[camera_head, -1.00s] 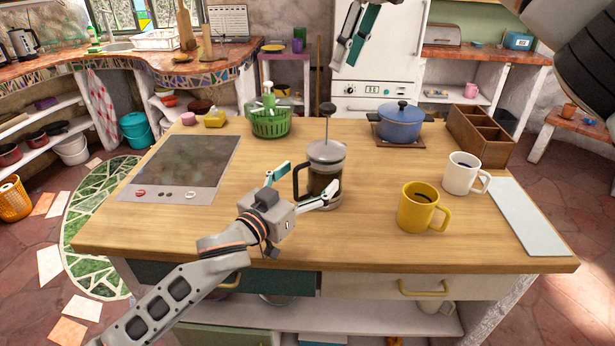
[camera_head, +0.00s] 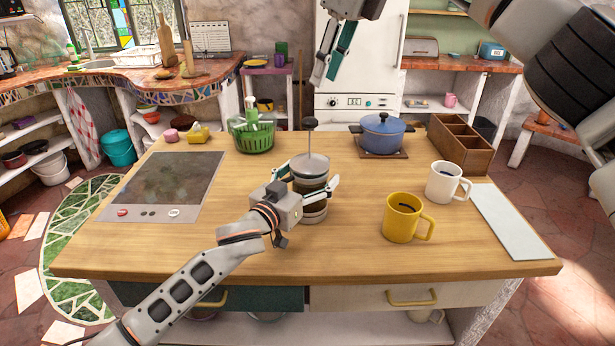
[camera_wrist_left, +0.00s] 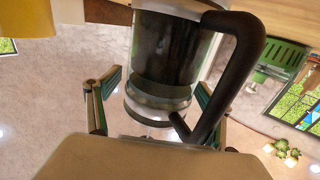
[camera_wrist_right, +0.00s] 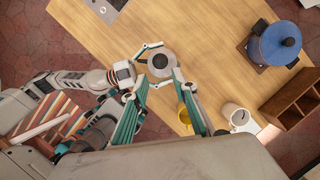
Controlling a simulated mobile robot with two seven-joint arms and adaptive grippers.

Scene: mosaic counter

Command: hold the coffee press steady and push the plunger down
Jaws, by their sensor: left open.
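The coffee press (camera_head: 310,184) stands upright on the wooden counter, its plunger rod (camera_head: 311,143) and dark knob (camera_head: 310,123) raised well above the lid. My left gripper (camera_head: 309,184) is open, with one finger on each side of the press body. In the left wrist view the glass body (camera_wrist_left: 170,50) and black handle (camera_wrist_left: 248,60) lie between the open fingers; I cannot tell whether they touch. My right gripper (camera_head: 327,76) hangs above and beyond the press. In the right wrist view its open, empty fingers (camera_wrist_right: 160,82) spread over the press lid (camera_wrist_right: 161,64).
A yellow mug (camera_head: 402,218) and a white mug (camera_head: 444,182) stand right of the press. Behind are a green basket (camera_head: 253,138), a blue pot (camera_head: 382,135) and a wooden organizer (camera_head: 460,150). A cooktop (camera_head: 165,185) lies left. The front counter is clear.

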